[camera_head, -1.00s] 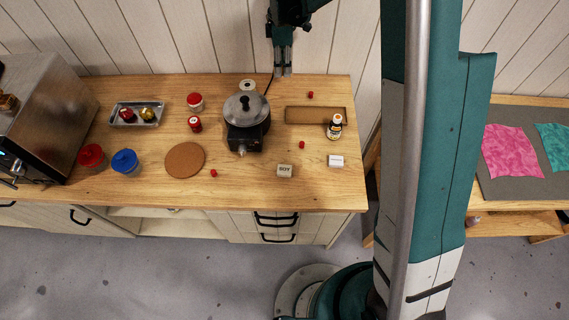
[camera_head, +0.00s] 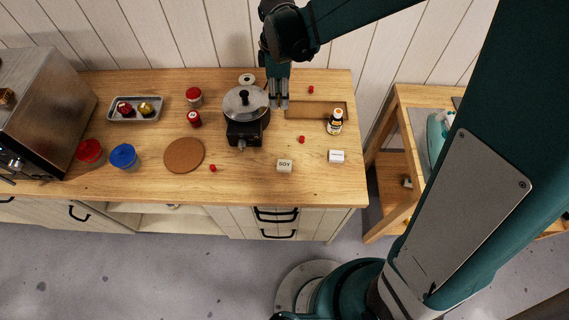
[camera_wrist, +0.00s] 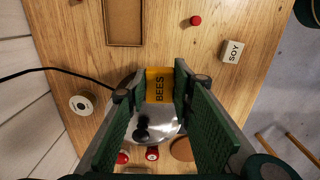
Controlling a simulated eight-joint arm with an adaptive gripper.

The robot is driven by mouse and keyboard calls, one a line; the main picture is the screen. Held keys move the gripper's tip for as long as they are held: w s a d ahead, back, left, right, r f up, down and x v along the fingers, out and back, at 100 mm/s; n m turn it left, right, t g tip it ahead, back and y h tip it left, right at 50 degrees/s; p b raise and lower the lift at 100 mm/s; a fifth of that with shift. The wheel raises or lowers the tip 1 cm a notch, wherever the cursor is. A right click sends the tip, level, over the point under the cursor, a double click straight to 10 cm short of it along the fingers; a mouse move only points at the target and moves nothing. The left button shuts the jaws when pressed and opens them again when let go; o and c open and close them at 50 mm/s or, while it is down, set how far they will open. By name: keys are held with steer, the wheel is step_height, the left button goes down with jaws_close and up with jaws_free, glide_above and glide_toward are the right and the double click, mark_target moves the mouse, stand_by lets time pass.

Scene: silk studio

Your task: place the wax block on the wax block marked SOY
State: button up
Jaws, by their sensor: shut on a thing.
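My gripper (camera_head: 279,103) is above the table beside the steel pot, to its right in the head view. In the wrist view, my gripper (camera_wrist: 159,92) is shut on a yellow wax block marked BEES (camera_wrist: 159,85), held between the green finger pads. The block cannot be made out in the head view. The pale wax block marked SOY (camera_head: 285,166) lies near the table's front edge, right of centre.
The lidded pot on a black burner (camera_head: 243,118) stands close to my gripper. A shallow wooden tray (camera_head: 305,110), a dropper bottle (camera_head: 335,122) and a white labelled block (camera_head: 336,156) are to the right. Small red pieces (camera_head: 302,139) lie around. Table is clear around the SOY block.

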steer(key=s+d, duration=0.3)
steer(key=s, duration=1.4)
steer(key=shift+f+b, duration=0.4)
steer(key=shift+f, duration=0.05)
steer(key=shift+f, duration=0.1)
glide_above(287, 164)
steer(key=shift+f, duration=2.85)
steer(key=shift+f, duration=0.15)
steer(key=shift+f+b, duration=0.35)
steer(key=shift+f, duration=1.6)
steer(key=shift+f, duration=0.15)
steer(key=o, duration=0.9)
steer(key=shift+c, duration=0.2)
